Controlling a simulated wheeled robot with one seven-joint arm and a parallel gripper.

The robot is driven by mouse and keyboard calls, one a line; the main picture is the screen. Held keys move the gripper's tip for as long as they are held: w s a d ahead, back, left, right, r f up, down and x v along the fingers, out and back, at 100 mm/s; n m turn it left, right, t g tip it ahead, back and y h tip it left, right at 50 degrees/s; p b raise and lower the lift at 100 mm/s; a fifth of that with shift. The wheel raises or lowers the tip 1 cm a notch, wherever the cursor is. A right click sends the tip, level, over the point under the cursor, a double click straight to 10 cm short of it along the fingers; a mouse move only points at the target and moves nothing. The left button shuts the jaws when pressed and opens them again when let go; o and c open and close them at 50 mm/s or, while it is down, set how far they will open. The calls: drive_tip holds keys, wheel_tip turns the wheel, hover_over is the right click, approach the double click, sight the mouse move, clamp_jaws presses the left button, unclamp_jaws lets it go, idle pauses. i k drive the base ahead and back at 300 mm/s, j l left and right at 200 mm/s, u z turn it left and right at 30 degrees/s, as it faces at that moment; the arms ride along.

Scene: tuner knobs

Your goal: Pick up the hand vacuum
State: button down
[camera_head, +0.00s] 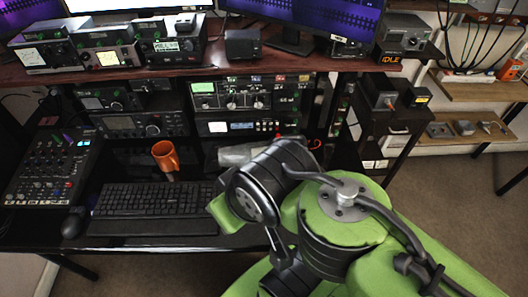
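A pale grey, partly clear object (240,154) lies at the back of the desk, below the radio racks. It may be the hand vacuum, but my arm covers its right part and I cannot tell for sure. Small red parts show just above and right of it; I cannot tell whether they belong to it. My green and black arm fills the lower middle and right of the view, in front of this object. My gripper's fingers do not show, so I cannot see their opening or any contact.
A black keyboard (155,200), a mouse (74,222) and a mixer (50,170) occupy the desk's left side. Radios and monitors line the upper shelf (150,80). Wooden wall shelves (480,91) hold small items at right.

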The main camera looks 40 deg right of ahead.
sight(255, 151)
drive_tip(key=z, duration=1.2)
